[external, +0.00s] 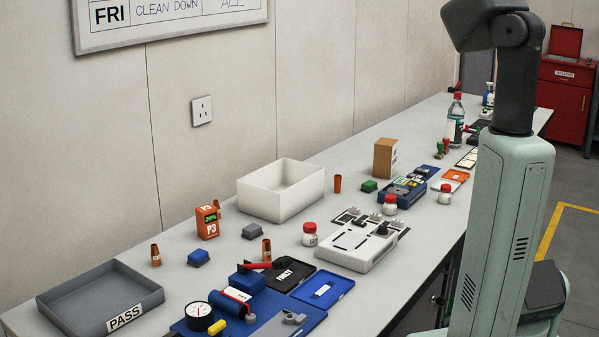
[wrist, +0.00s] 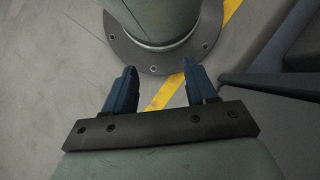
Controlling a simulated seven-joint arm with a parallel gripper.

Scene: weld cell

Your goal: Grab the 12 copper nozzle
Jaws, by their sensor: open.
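Several small copper-coloured nozzles stand upright on the bench in the external view. One nozzle (external: 155,255) is by the grey tray, another nozzle (external: 266,249) is behind the black tray, and a third nozzle (external: 337,183) is right of the white bin. A further copper piece (external: 216,207) shows partly behind an orange box. Any size marks are too small to read, so I cannot tell which is the 12. My gripper (wrist: 159,68) shows in the wrist view, open and empty over the floor, with no nozzle in that view. It is outside the external view.
The long bench holds a grey PASS tray (external: 150,300), a white bin (external: 305,195), an orange box (external: 207,223), a white fixture (external: 352,246), a blue mat with a gauge (external: 200,317) and red-capped jars (external: 310,235). Bare bench lies around the nearest nozzles.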

